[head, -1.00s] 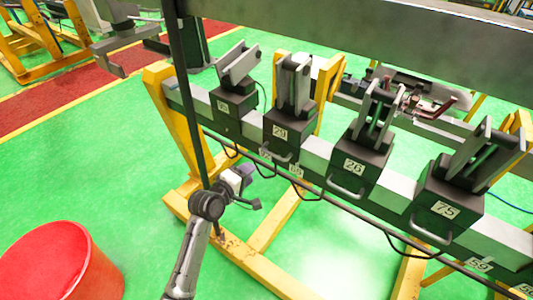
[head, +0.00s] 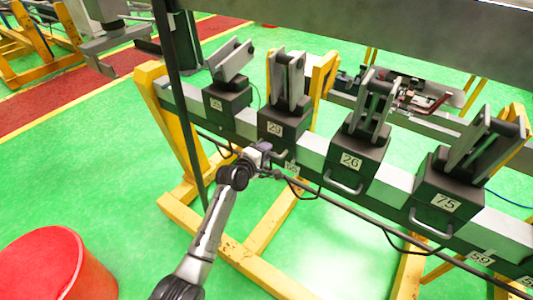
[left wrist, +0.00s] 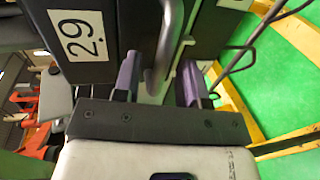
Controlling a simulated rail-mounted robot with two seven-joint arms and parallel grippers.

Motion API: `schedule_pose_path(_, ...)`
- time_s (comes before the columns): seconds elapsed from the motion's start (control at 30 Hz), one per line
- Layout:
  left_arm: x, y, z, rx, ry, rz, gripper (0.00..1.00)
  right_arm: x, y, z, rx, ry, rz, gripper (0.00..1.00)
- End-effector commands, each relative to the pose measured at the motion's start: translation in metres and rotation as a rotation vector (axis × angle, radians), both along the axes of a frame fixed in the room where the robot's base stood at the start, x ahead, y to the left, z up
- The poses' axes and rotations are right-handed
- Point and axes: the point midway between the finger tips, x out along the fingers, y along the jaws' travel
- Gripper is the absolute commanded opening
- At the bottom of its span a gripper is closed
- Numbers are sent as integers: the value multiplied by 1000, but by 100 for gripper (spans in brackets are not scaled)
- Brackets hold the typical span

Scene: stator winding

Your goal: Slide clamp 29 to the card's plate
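Clamp 29 (head: 284,126) is a dark block with an upright grey jaw, seated on the long grey rail between the clamp at the far left and clamp 26. Its label and bar handle (left wrist: 166,45) show close up in the left wrist view. My left gripper (head: 262,150) is at the front of clamp 29. In the left wrist view its two purple-grey fingers (left wrist: 158,82) are apart, with the handle between them and gaps visible on both sides. A small number plate (head: 291,168) on the rail's front is partly hidden and unreadable. No card is identifiable. My right gripper is out of view.
Clamp 26 (head: 354,160) and clamp 75 (head: 441,203) sit further right on the rail, with a plate marked 59 (head: 480,258) beyond. Rail is bare between the clamps. Black cables loop below. A red drum (head: 55,265) stands lower left.

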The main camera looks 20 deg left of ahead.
Motion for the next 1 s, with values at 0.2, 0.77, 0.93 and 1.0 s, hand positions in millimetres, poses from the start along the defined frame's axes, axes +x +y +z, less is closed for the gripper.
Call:
schedule_pose_path(0.2,11,-2,-2,0,0,0,39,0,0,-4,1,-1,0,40)
schedule_pose_path(0.77,13,-3,-3,0,1,0,20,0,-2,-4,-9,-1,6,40)
schedule_pose_path(0.93,13,-3,-3,0,1,0,4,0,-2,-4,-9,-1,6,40)
schedule_pose_path(1.0,13,-3,-3,1,1,0,0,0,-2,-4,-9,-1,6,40)
